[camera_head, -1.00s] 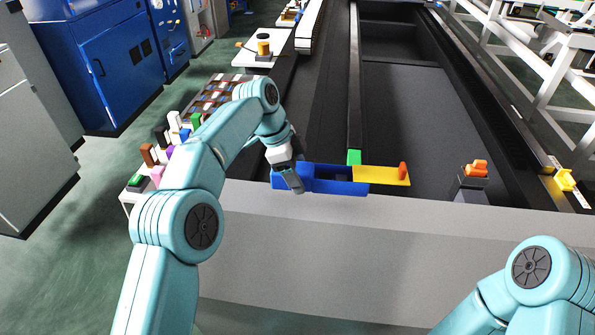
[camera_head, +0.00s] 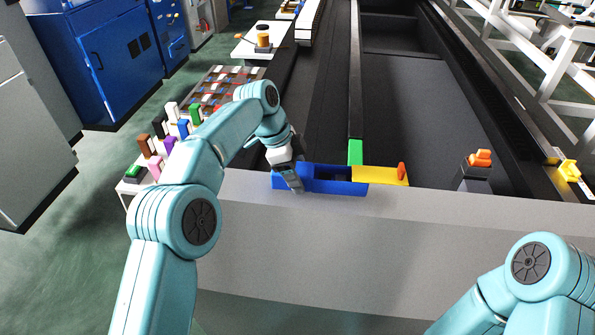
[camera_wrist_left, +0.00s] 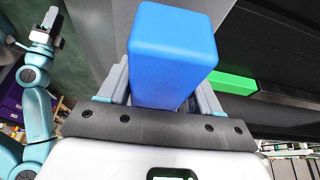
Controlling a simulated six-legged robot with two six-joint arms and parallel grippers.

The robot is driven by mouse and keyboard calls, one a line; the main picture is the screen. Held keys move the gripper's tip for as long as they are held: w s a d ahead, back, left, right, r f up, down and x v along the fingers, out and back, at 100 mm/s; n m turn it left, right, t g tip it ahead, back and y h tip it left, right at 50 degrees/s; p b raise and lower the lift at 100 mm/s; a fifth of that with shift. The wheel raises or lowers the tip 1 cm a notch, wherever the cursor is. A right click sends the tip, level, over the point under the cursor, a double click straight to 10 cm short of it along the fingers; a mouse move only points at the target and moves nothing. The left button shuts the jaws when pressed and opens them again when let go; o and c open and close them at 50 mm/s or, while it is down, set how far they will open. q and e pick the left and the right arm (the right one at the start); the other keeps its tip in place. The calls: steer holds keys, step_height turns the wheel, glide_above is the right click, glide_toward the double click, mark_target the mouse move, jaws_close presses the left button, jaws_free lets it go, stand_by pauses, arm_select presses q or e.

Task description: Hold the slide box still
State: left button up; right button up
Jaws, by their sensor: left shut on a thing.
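The slide box has a blue body (camera_head: 345,187) and a yellow slide (camera_head: 380,174) sticking out to its right, with an orange-red knob (camera_head: 401,171) near the right end. It lies along the near edge of the rack. My left gripper (camera_head: 289,178) is shut on the blue left end of the box. In the left wrist view a blue block-shaped part (camera_wrist_left: 172,55) of it stands between the fingers. My right gripper (camera_wrist_left: 45,30) shows small at the left of the wrist view, apart from the box; its jaw state is unclear.
A green block (camera_head: 355,152) stands just behind the box at the end of a dark rail. An orange-topped dark block (camera_head: 477,170) stands to the right. Several coloured blocks (camera_head: 160,150) stand on a side table at left. The pale front ledge (camera_head: 330,235) is clear.

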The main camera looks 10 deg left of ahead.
arm_select(q)
steer(key=shift+f+b, duration=0.7)
steer(key=shift+f, duration=0.4)
